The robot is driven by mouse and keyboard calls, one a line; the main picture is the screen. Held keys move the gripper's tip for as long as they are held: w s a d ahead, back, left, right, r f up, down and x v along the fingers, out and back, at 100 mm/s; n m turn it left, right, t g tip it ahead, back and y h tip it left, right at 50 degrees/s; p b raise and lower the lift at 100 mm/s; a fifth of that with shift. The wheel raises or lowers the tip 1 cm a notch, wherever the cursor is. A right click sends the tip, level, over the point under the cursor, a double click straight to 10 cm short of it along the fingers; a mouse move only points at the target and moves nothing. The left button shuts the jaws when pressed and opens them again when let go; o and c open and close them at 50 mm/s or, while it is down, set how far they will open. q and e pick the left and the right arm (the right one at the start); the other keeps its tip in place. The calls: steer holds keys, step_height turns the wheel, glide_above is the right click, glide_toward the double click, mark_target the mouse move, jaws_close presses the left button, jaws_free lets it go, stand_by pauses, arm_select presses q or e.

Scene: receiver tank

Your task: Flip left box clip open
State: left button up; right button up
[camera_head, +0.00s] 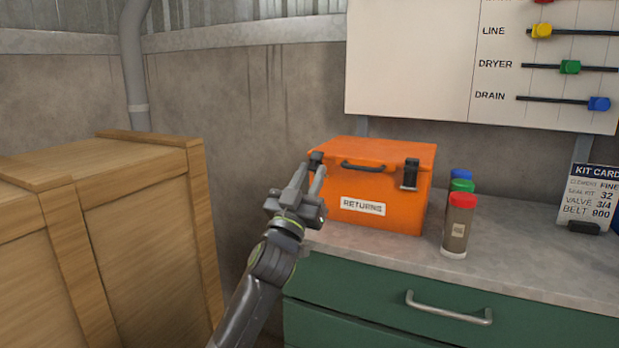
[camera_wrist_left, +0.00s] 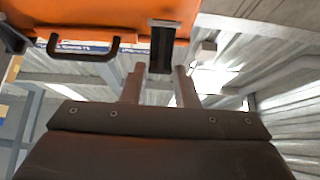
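An orange box (camera_head: 375,190) labelled RETURNS stands on the bench with its lid down. Its dark left clip (camera_head: 316,157) is at the upper left front edge, partly hidden by my fingers in the head view. The right clip (camera_head: 410,174) hangs down over the front, and a black handle (camera_head: 363,166) lies between them. My left gripper (camera_head: 311,168) is open at the left clip. In the left wrist view, the clip (camera_wrist_left: 162,50) reaches between the two fingertips (camera_wrist_left: 160,70), with a gap showing on each side. My right gripper is not in view.
A bottle with a red cap (camera_head: 460,225) stands right of the box, with green- and blue-capped ones behind it. A wooden crate (camera_head: 150,220) is at left. The grey bench top (camera_head: 400,248) is clear before the box, above a green drawer (camera_head: 380,300).

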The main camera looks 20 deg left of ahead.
arm_select(q)
steer(key=o, duration=0.3)
steer(key=shift+o, duration=0.2)
steer(key=shift+s+f, duration=0.2)
steer(key=shift+f, duration=0.1)
steer(key=b+v, duration=0.2)
steer(key=v, duration=1.4)
steer(key=shift+s, duration=0.45)
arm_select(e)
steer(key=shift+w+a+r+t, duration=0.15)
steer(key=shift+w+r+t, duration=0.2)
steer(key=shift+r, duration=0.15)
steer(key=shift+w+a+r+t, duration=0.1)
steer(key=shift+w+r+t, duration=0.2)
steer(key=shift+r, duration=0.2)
arm_select(q)
steer(key=shift+f, duration=0.1)
